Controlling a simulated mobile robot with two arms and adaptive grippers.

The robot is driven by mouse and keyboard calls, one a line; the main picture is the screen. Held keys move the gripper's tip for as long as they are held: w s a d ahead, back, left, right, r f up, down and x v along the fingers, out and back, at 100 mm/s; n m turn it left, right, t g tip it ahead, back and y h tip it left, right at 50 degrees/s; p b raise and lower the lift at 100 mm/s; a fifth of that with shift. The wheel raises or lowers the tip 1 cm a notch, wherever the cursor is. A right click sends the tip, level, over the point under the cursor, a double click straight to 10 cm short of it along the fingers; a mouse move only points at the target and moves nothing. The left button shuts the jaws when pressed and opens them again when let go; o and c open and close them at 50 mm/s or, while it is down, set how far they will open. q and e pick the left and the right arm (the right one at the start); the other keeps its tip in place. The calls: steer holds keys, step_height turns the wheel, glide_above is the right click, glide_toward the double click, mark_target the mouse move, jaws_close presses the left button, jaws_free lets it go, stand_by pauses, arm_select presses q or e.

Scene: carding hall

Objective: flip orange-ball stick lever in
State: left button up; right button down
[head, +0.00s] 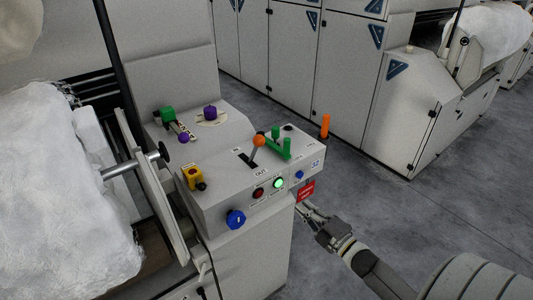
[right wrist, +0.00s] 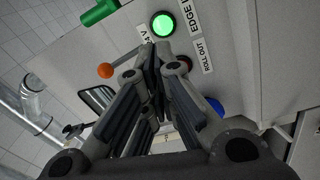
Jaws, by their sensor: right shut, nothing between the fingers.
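The orange-ball stick lever (head: 258,141) stands up from a dark slot on the sloped top of the grey control box (head: 225,190). Its stick leans toward the right in the head view. An "OUT" label sits on the near side of the slot. In the right wrist view the orange ball (right wrist: 105,71) shows left of my fingers. My right gripper (head: 303,208) is shut and empty, low at the right front of the box, apart from the lever. In its own view its fingertips (right wrist: 152,55) are together below the lit green button. My left gripper is not in view.
Close around the lever are a green handle (head: 283,150), a lit green button (head: 278,183), a dark red button (head: 258,193) and a blue knob (head: 235,219). A yellow-based switch (head: 192,178) is at left. A red tag (head: 306,191) hangs near my gripper. Floor (head: 370,205) at right is clear.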

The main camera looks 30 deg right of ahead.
step_height(320, 180, up, 11)
steer(key=a+n+t+y, duration=0.2)
steer(key=n+y, duration=0.1)
steer(key=n, duration=0.2)
steer(key=shift+a+r+y, duration=0.15)
steer(key=shift+y, duration=0.15)
steer(key=p, duration=0.3)
glide_toward(258, 145)
steer(key=x, duration=0.5)
steer(key=shift+w+r, duration=0.1)
steer(key=shift+w, duration=0.15)
steer(key=shift+w+a, duration=0.15)
steer(key=shift+w, duration=0.35)
steer(key=shift+r, duration=0.15)
